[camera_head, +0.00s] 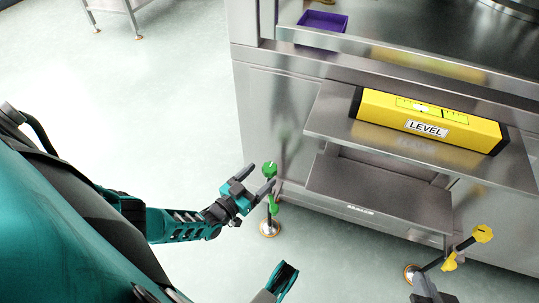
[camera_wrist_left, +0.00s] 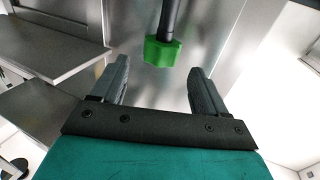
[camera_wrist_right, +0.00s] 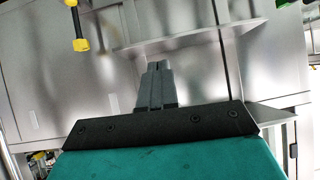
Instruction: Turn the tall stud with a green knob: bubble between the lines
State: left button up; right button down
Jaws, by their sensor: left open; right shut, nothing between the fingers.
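The stud with a green knob (camera_head: 269,168) stands left of the cabinet's shelves, on a round foot (camera_head: 269,229); a second green part (camera_head: 273,205) shows lower on it. My left gripper (camera_head: 261,180) is open beside the stud. In the left wrist view the green knob (camera_wrist_left: 160,52) lies just beyond the open fingertips, not between them. The yellow level (camera_head: 415,122) lies on the upper shelf. Its bubble (camera_head: 421,108) appears left of the vial's middle; its exact place against the lines is too small to tell. My right gripper (camera_wrist_right: 157,80) is shut and empty.
A stud with yellow knobs (camera_head: 482,233) stands at the lower right, near my right gripper; it also shows in the right wrist view (camera_wrist_right: 80,45). A purple tray (camera_head: 323,21) lies on the cabinet top. The shelf edges stick out right of the green stud.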

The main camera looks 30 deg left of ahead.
aim_at(270, 167)
pick_arm(q)
jog(key=w, duration=0.3)
jog(key=w+b, duration=0.1)
jog(key=w, duration=0.1)
jog(key=shift+w+d, duration=0.15)
jog(key=shift+d, duration=0.15)
jog(key=c, duration=1)
jog(key=shift+o, duration=0.2)
jog(key=shift+d+n+y, duration=0.1)
jog(key=shift+n+y, duration=0.7)
jog(key=shift+y, duration=0.3)
jog(key=shift+n+y, duration=1.5)
jog(key=shift+y, duration=1)
